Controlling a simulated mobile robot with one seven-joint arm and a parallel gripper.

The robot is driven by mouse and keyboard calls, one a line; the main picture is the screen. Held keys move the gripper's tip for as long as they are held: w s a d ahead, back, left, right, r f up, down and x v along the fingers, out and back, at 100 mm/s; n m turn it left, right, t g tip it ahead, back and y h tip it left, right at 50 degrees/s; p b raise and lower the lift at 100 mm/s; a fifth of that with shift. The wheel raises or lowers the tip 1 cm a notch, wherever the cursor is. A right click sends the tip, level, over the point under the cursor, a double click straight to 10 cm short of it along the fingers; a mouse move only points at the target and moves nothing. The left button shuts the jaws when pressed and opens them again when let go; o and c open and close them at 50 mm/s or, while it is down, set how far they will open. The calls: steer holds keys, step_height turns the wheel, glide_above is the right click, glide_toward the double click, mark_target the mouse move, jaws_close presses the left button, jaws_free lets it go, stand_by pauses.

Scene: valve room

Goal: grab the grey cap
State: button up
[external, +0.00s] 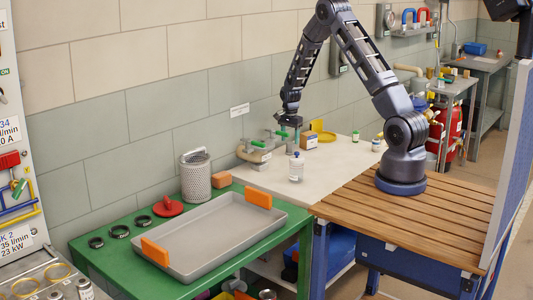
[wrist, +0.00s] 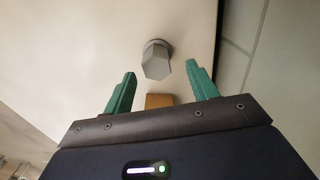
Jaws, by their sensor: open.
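The grey cap (wrist: 156,60) shows in the wrist view as a faceted grey piece with a rounder base, on a pale surface. It lies just ahead of and between the green fingertips of my gripper (wrist: 161,72). The fingers are spread, with clear space on both sides of the cap, and nothing is held. In the external view my gripper (external: 290,133) hangs low over the far end of the pale worktop, near the wall. I cannot make out the cap clearly there.
An orange-brown box (wrist: 159,100) sits between the fingers, nearer the palm. A yellow item (external: 322,132) lies to the right. The front of the pale worktop (external: 262,180) is largely free.

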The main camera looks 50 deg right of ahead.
mark_target(290, 143)
steer(key=shift+s+a+f, duration=0.1)
steer(key=shift+f, duration=1.2)
steer(key=shift+s+f, duration=0.1)
steer(key=shift+f, duration=1.2)
steer(key=c, duration=1.1)
